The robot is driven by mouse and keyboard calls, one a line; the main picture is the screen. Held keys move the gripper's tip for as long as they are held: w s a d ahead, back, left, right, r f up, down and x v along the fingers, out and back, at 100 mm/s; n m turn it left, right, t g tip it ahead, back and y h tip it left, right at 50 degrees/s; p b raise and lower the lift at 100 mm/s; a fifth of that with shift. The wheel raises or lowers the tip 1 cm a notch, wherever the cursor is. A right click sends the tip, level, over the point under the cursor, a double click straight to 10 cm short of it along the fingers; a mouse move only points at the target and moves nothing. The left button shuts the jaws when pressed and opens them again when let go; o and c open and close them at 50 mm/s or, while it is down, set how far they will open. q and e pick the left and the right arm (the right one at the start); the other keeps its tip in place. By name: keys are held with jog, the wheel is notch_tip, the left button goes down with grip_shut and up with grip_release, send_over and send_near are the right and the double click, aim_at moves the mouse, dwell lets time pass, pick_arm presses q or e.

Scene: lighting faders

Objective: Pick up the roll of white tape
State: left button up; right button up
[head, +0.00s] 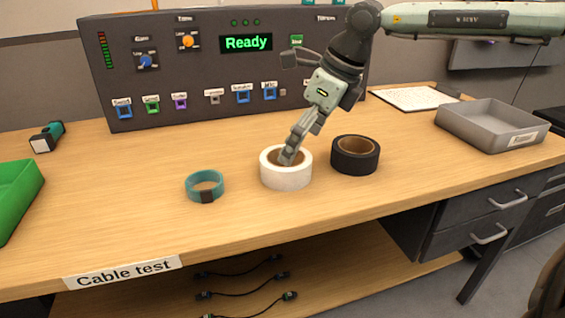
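The roll of white tape (287,178) lies flat on the wooden bench, left of a roll of black tape (356,163). My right gripper (288,156) comes down from the upper right, and its fingertips overlap the white roll's brown-lined opening. The fingers look close together from this side. I cannot tell whether they grip the roll's wall or only reach into the hole. The white roll appears to rest on the bench. My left gripper is not in view.
A teal ring-shaped band (204,187) lies left of the white roll. A dark control panel (205,65) reading "Ready" stands behind. A grey tray (493,125) is at right, a green bin (16,203) at far left. The bench front is clear.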

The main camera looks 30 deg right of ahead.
aim_at(293, 163)
jog(key=x, duration=0.4)
jog(key=shift+f+p, duration=0.3)
jog(key=shift+f, duration=0.05)
jog(key=shift+w+f, duration=0.1)
jog(key=shift+f, duration=0.15)
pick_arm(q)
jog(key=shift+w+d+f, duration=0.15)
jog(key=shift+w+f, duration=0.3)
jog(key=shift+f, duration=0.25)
pick_arm(e)
jog(key=shift+f, duration=0.1)
